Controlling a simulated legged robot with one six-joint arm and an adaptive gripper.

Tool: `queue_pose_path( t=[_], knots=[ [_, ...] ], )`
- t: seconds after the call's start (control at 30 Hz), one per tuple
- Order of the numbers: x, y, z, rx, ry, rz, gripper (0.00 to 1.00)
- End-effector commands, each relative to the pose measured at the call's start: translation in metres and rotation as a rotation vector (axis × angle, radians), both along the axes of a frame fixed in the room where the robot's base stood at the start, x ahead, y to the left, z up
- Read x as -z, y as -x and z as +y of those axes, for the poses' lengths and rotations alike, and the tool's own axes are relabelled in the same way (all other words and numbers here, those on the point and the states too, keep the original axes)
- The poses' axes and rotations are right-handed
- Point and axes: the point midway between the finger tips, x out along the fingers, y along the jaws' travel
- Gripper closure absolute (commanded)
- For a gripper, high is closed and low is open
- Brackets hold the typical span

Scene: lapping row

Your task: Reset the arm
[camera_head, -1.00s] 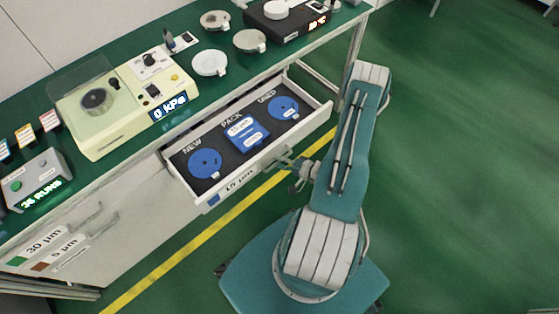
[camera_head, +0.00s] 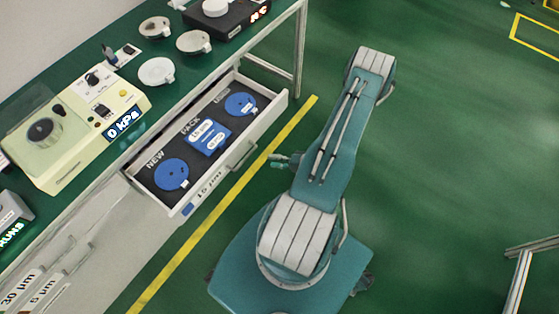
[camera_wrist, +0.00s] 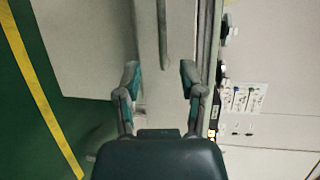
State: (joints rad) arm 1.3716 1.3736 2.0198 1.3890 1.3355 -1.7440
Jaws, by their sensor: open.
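My gripper (camera_wrist: 158,80) is open and empty in the wrist view, its two fingers apart with a pale cabinet front beyond them. In the head view only a small part of my gripper (camera_head: 283,160) shows at the left of my teal arm, apart from the open drawer's handle. The drawer (camera_head: 268,115) stands pulled out from the bench and holds blue discs in the spots marked NEW (camera_head: 171,174) and USED (camera_head: 241,104), with a blue pack (camera_head: 207,136) between them.
The green bench top (camera_head: 185,88) carries a cream machine (camera_head: 60,160) reading 0 kPa, several round pale dishes and a black device (camera_head: 228,22). A yellow line (camera_head: 215,217) runs along the floor before the drawer.

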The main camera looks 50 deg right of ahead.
Motion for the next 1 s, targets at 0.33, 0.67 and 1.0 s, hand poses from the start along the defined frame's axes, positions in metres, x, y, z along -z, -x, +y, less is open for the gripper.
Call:
queue_pose_path(
  t=[0.33,0.67,1.0],
  knots=[
    [-0.003,0.016,-0.007,-0.001,0.000,0.001,0.49],
    [-0.003,0.015,-0.007,-0.001,0.000,0.001,0.49],
    [-0.050,-0.010,-0.005,-0.193,0.034,0.047,0.49]
  ],
)
